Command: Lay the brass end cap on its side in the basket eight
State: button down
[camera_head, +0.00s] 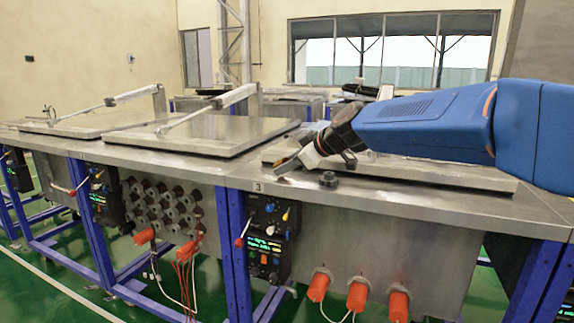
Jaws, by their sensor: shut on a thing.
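My gripper (287,165) is at the end of my blue arm, which reaches in from the right. It is low over the front left part of the right-hand steel lid, pointing down and to the left. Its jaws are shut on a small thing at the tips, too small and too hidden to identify. I cannot make out the brass end cap for certain. No basket marked eight shows in this view.
The steel bench (225,178) carries the closed right-hand lid (440,176), a middle lid (222,135) and a left lid (85,124). Control boxes (268,225) hang on the front.

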jog(key=c, duration=1.2)
grip_release()
jog(key=v, duration=1.7)
jog(key=shift+s+d+r, duration=0.1)
jog(key=shift+d, duration=0.05)
jog(key=s+d+f+m+g+h, duration=0.1)
jog(key=s+d+f+m+h, duration=0.2)
jog(key=s+d+f, duration=0.4)
jog(key=s+d+f+m+g+h, duration=0.1)
jog(key=s+d+f+m, duration=0.5)
jog(key=s+f, duration=0.7)
jog(key=s+d+f+m+g+h, duration=0.1)
jog(key=s+d+f+m+h, duration=0.3)
jog(key=s+d+f, duration=0.4)
jog(key=shift+s+f+m+h, duration=0.15)
jog(key=shift+s+f, duration=0.25)
jog(key=shift+f, duration=0.35)
jog(key=shift+s+f+m+h, duration=0.1)
jog(key=shift+s+f+m, duration=0.2)
jog(key=shift+f, duration=0.4)
jog(key=shift+s+f+m+h, duration=0.1)
jog(key=shift+s+f, duration=0.35)
jog(key=shift+f, duration=0.3)
